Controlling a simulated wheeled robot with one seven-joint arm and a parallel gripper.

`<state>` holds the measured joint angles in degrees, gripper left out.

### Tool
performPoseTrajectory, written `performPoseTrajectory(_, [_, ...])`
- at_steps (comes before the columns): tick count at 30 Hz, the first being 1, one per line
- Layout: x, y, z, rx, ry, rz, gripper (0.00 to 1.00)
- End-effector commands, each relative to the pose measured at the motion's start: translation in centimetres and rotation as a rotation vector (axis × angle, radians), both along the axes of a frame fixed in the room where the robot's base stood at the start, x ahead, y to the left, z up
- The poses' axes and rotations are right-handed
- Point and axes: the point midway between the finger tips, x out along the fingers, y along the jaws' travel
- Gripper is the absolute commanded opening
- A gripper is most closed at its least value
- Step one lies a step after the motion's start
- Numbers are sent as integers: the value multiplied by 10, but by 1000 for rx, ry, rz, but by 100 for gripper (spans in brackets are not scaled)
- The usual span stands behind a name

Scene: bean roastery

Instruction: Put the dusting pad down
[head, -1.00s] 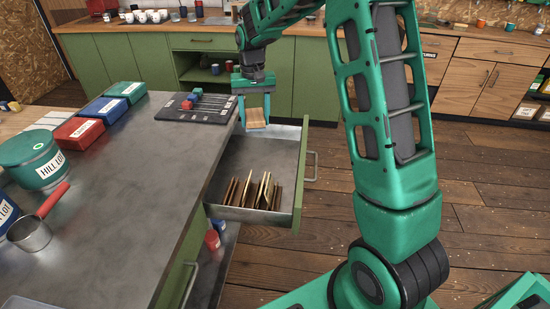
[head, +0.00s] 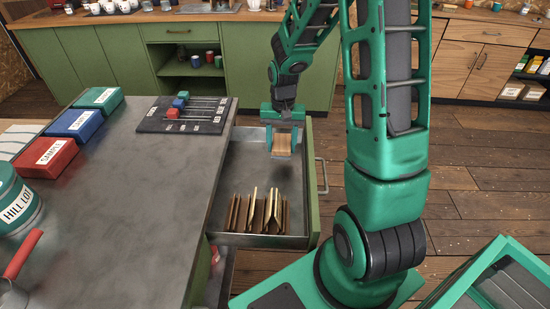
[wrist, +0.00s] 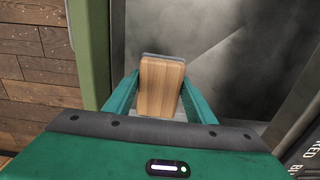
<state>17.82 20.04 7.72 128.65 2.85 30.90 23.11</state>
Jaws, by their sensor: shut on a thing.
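My gripper (head: 283,147) is shut on the dusting pad (head: 282,143), a small block with a wooden back. In the wrist view the pad (wrist: 161,88) sits upright between the two green fingers, with a thin grey layer at its far edge. The gripper points down over the back part of the open drawer (head: 308,183). The drawer's bare grey metal floor also shows in the wrist view (wrist: 215,40), beyond the pad. I cannot tell whether the pad touches the drawer floor.
The dark counter (head: 140,190) lies left, with a slider board (head: 186,114), a red box (head: 47,160), a blue box (head: 75,124) and a green box (head: 101,98).

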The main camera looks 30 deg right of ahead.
Motion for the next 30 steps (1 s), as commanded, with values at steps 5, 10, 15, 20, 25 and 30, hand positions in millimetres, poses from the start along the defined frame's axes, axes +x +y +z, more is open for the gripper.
performPoseTrajectory(5, [2,11,-21,2,1,18,14])
performPoseTrajectory(10, [3,14,-33,2,1,21,14])
performPoseTrajectory(15, [3,15,-55,1,3,22,14])
performPoseTrajectory(20, [3,15,-61,0,-1,23,14])
performPoseTrajectory(25, [3,15,-61,1,-1,23,14])
performPoseTrajectory(30, [3,15,-62,1,-1,23,69])
